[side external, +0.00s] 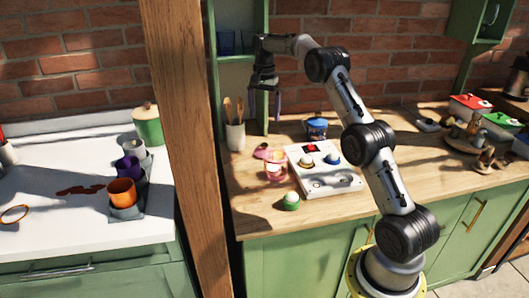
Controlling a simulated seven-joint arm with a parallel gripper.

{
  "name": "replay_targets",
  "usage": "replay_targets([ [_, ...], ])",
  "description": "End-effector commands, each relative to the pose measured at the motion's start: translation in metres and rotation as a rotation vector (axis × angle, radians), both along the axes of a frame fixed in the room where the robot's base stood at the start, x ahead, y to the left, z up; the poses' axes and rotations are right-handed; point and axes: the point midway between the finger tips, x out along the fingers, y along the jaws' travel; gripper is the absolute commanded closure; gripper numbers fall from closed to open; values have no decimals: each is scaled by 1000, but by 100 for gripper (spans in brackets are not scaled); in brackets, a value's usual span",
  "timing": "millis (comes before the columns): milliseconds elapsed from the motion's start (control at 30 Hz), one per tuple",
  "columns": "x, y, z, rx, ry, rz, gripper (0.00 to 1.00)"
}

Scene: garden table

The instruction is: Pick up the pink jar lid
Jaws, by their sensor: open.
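A small pink piece that looks like the pink jar lid (262,151) lies on the wooden counter, just behind and left of a pink see-through jar (275,169). It is small in the picture, so its exact shape is hard to tell. My gripper (266,112) is open and points down. It hangs in the air above the counter, higher than the pink lid and clear of it in the picture. Nothing shows between its fingers.
A white board (325,182) with round pieces stands right of the jar. A green-and-white round item (291,201) sits in front. A utensil holder (235,136) stands left, a blue pot (316,127) behind. A wooden post (180,150) stands left of the counter.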

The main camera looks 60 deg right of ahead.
Motion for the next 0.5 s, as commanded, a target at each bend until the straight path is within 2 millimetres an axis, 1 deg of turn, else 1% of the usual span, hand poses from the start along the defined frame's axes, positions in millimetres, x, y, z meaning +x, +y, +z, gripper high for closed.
replay_targets([
  [67,-1,-1,-9,1,1,-2,0],
  [300,-2,1,-54,2,2,0,0],
  [400,-1,1,-69,1,1,0,0],
  [500,-1,0,-77,0,0,0,0],
])
